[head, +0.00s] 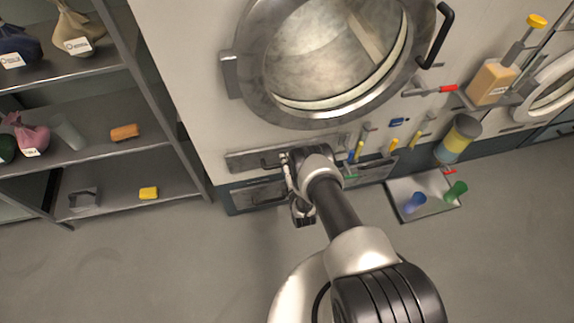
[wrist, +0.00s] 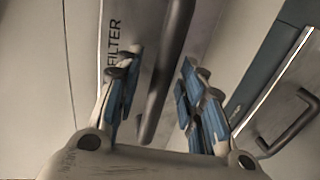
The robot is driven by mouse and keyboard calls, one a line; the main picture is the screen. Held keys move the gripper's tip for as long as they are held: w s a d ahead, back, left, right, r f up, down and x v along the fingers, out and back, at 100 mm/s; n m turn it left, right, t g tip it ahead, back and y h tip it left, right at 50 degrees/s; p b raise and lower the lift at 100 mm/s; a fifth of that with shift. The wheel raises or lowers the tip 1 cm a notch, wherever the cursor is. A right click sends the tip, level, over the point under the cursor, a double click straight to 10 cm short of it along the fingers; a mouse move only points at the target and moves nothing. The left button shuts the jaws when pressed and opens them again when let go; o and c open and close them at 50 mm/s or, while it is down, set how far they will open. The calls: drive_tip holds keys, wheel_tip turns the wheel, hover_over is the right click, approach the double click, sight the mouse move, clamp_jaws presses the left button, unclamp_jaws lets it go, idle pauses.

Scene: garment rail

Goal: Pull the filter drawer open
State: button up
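The filter drawer (head: 241,160) is a long, narrow grey panel below the round machine door. It looks closed in the head view. In the wrist view its front (wrist: 133,22) carries the word FILTER, and its dark bar handle (wrist: 165,75) runs between my two fingers. My gripper (wrist: 158,92) is open, with blue-padded fingers on either side of the handle and gaps showing between pads and bar. In the head view my gripper (head: 287,172) is at the drawer front, and my arm hides the drawer's middle.
A lower panel with its own handle (head: 262,194) lies below the drawer; that handle also shows in the wrist view (wrist: 288,122). A shelf rack (head: 172,135) stands left. A tray (head: 425,207) with cups is on the floor at right. Floor in front is clear.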

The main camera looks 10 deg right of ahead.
clamp_jaws()
idle(0.4)
idle(0.4)
